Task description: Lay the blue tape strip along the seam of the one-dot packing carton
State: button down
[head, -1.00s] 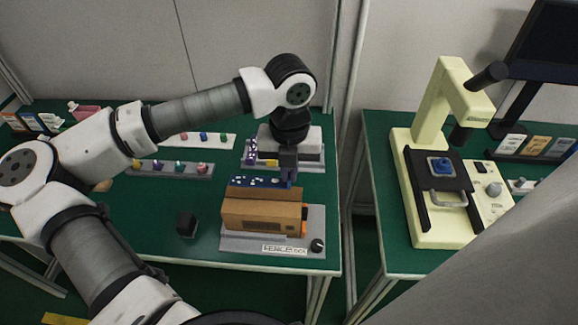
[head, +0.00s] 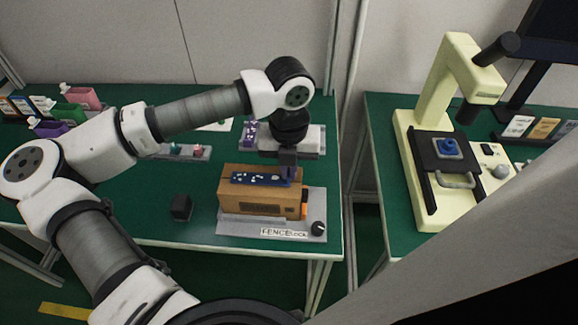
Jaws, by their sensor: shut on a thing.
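The brown packing carton (head: 245,203) stands on a grey fence plate (head: 235,227) near the front right of the green table. A blue tape strip (head: 252,180) with white marks lies across the carton's top, lengthwise, seemingly touching it. My gripper (head: 288,171) points down at the strip's right end and is shut on it. The fingertips are small and partly dark against the carton. The carton's dot mark and the seam under the strip cannot be made out.
A black block (head: 181,207) lies left of the carton. A grey rack with small coloured pieces (head: 185,151) and several coloured pouches stand further left. A black knob (head: 319,228) sits at the plate's right corner. A cream microscope-like machine (head: 430,130) stands on the right table, across a gap.

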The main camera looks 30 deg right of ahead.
jog(key=c, duration=1.5)
grip_release()
jog(key=shift+r, duration=0.15)
notch_tip(320, 180, up, 14)
jog(key=shift+f+b, duration=0.2)
jog(key=shift+b, duration=0.8)
